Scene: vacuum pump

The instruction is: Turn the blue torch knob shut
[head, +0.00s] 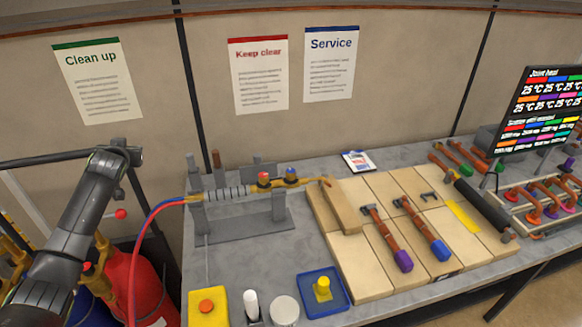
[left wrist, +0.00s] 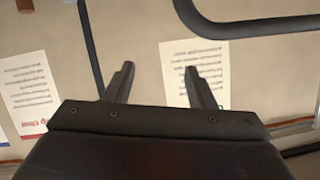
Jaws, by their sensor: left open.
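The torch (head: 235,189) is a brass-coloured tube lying across a grey stand (head: 243,233) at the back left of the bench, its tip pointing right. On it sit a red knob (head: 264,177) and, to the right, the blue knob (head: 291,173). I cannot tell how far the blue knob is turned. My left arm rises at the left of the head view, apart from the torch and left of it; its fingers are not clear there. In the left wrist view my left gripper (left wrist: 160,70) is open and empty, facing the wall posters. My right gripper is not in view.
A red hose and a blue hose (head: 160,207) run from the torch's left end toward a red cylinder (head: 130,285). A yellow box with an orange button (head: 207,307) and a blue tray (head: 341,297) are in front. Wooden blocks (head: 352,264) with pipe parts lie to the right.

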